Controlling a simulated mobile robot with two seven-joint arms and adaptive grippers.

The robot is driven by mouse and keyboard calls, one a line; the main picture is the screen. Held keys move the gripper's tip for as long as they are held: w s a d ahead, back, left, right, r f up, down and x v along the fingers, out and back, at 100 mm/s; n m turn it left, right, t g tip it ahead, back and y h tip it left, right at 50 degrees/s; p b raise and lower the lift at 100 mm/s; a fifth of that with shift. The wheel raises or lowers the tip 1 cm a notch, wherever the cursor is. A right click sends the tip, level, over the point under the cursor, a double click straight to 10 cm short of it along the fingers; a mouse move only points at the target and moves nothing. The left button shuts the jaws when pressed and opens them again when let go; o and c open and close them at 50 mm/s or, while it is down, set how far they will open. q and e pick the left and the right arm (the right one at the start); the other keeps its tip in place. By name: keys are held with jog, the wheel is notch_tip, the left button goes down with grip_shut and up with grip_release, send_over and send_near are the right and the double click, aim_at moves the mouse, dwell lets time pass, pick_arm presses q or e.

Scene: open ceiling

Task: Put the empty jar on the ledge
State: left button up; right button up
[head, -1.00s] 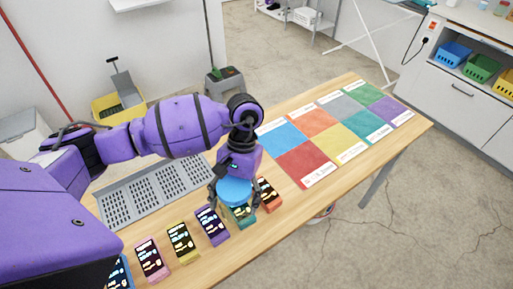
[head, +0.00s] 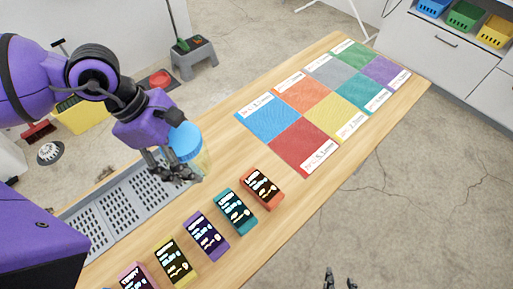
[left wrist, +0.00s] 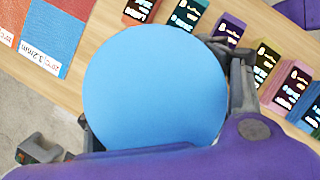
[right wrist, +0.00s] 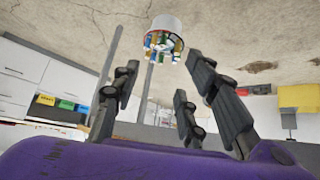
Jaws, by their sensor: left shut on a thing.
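My left gripper (head: 170,168) is shut on a jar with a blue lid (head: 184,141) and a clear, yellowish body (head: 197,163). It holds the jar above the far edge of the wooden table, beside the grey perforated strip (head: 125,207), which may be the ledge. In the left wrist view the round blue lid (left wrist: 155,88) fills the middle and hides the jar's body and contents. My right gripper (head: 340,281) is at the bottom of the head view, clear of the table. Its fingers stand apart and empty in the right wrist view (right wrist: 160,80).
A row of coloured boxes with dark faces (head: 235,210) lies along the table's near side. Coloured squares with labels (head: 303,147) cover the right end. A grey step stool (head: 192,58) stands behind. Bare wood lies between the boxes and the strip.

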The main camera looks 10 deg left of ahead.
pick_arm(q)
jog(key=shift+r+n, duration=0.15)
jog(key=shift+n, duration=0.15)
jog(key=shift+w+d, duration=0.2)
jog(key=shift+w, duration=0.05)
jog(key=w+d+f, duration=0.3)
jog(key=w+d, duration=0.1)
jog(key=w, duration=0.3)
send_over(237, 155)
notch_tip(237, 155, down, 7)
jog(key=shift+d+r, duration=0.1)
jog(key=shift+d, duration=0.05)
jog(key=shift+f, duration=1.65)
jog(key=o, duration=1.4)
jog(key=shift+r, duration=0.1)
